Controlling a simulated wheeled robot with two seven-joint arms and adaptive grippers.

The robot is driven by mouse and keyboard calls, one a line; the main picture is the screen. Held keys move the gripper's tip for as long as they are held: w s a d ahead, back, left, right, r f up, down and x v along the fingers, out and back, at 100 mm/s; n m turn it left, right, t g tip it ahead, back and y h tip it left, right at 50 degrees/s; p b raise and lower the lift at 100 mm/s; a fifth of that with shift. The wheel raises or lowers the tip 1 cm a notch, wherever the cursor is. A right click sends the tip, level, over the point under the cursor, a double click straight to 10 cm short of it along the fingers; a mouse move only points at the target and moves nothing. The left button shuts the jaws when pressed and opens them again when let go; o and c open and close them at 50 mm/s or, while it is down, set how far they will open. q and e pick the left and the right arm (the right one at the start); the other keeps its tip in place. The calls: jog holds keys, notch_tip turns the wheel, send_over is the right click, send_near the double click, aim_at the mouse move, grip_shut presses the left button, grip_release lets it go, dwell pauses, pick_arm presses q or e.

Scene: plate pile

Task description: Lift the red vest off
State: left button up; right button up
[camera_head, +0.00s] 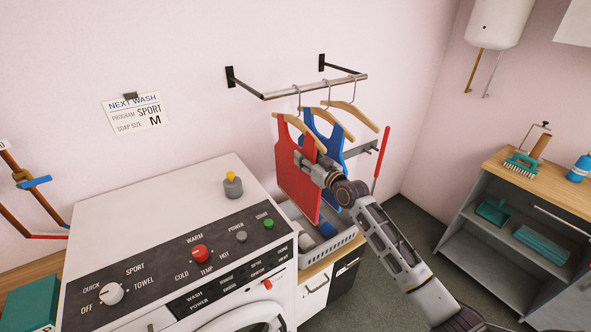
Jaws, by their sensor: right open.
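The red vest (289,177) hangs from a wooden hanger (303,131) on the wall rail (312,87), in the middle of the head view. My right gripper (301,160) is at the upper right part of the red vest, in front of it. It is open. Whether its fingers touch the cloth or lie around its edge cannot be told. A blue vest (332,148) hangs just behind and to the right, partly hidden by the red vest and my arm. My left gripper is not in view.
An empty-looking hanger (354,113) hangs at the right. Below the vests, a grey basket (343,241) holds cloth on a cabinet. The washing machine (150,215) stands left, with a knob-topped weight (232,186) on it. A shelf unit (500,170) with cleaning things stands right.

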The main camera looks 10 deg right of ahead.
jog(key=shift+c, duration=0.5)
grip_shut()
